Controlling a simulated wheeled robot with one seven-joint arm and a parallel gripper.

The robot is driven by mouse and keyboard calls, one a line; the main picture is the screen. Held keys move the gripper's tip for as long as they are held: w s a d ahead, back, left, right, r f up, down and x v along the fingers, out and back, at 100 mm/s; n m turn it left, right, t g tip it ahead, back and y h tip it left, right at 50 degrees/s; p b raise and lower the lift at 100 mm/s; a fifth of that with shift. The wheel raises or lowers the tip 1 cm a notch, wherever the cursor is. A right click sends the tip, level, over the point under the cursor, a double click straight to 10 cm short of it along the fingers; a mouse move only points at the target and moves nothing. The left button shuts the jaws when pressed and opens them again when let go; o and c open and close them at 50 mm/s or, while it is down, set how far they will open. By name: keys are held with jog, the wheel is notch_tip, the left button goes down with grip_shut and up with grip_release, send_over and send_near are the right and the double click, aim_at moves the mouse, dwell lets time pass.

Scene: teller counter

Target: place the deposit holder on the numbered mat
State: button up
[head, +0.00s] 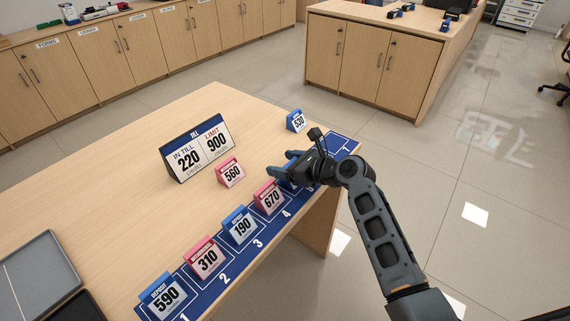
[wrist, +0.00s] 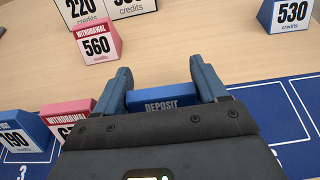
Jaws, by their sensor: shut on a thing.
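My gripper (head: 281,163) is over the far half of the blue numbered mat (head: 345,147), beyond the red 670 holder (head: 267,197). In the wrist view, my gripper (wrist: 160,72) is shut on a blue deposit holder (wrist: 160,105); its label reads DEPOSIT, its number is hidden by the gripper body. Whether the held holder touches the mat, I cannot tell. Another blue deposit holder, 530 (head: 296,121), stands on the bare counter beyond the gripper. On the mat stand deposit 590 (head: 163,295), withdrawal 310 (head: 206,259) and deposit 190 (head: 239,227).
A red withdrawal 560 holder (head: 230,172) stands on the counter (head: 110,180) left of the gripper. A grey tray (head: 42,272) lies at the near left. The mat's far end is bare.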

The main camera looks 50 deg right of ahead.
jog(key=o, duration=1)
jog(key=shift+o, duration=0.2)
jog(key=v, duration=1.2)
jog(key=s+a+f+n+g+h, duration=0.1)
jog(key=s+a+f+n, duration=0.1)
jog(key=s+a+n, duration=0.45)
jog(key=s+a+f+n+g+h, duration=0.1)
jog(key=s+a+f+n, duration=0.2)
jog(key=s+a+n, duration=0.35)
jog(key=s+a+r+n+t, duration=0.1)
jog(key=s+a+r+n, duration=0.4)
jog(key=n, duration=0.6)
jog(key=s+a+r+n+t+y, duration=0.1)
jog(key=s+a+r+n+t, duration=0.1)
jog(key=s+a+r+n, duration=0.3)
jog(key=s+r+n, duration=0.3)
jog(key=r+n, duration=0.1)
jog(key=n, duration=0.2)
jog(key=shift+n+y+p, duration=0.3)
jog(key=shift+p, duration=0.05)
